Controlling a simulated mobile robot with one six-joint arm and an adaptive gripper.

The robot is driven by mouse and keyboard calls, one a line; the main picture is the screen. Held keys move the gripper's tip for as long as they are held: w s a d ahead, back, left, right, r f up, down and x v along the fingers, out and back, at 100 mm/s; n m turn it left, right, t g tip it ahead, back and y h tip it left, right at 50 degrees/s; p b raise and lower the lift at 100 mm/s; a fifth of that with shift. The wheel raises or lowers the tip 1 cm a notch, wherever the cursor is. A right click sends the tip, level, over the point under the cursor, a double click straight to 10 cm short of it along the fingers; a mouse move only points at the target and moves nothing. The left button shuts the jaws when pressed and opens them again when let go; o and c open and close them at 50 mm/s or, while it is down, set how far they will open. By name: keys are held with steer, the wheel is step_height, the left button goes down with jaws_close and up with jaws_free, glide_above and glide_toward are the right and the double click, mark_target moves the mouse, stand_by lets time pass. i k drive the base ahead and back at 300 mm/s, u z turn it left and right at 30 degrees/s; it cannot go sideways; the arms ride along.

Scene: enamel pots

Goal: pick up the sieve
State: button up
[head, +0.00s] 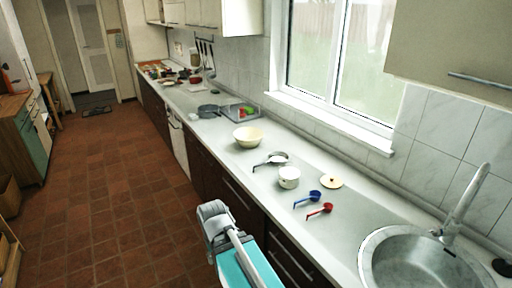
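What looks like the sieve (278,158) lies on the pale worktop. It has a small round light-grey bowl and a dark handle pointing left toward the front edge. It is between a cream bowl (248,137) behind it and a white enamel pot (289,177) in front of it. The sieve is small in the picture, so its mesh cannot be made out. Part of my arm shows at the bottom centre, in front of the drawers and apart from the sieve. My gripper cannot be seen.
A blue ladle (314,196), a red ladle (324,209) and a cream lid (331,181) lie right of the pot. A sink (405,262) is at the right. Pans (208,111) stand farther back. The tiled floor (120,200) at left is mostly clear.

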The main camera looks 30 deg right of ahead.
mark_target(276, 158)
steer(key=u, duration=0.8)
steer(key=i, duration=2.7)
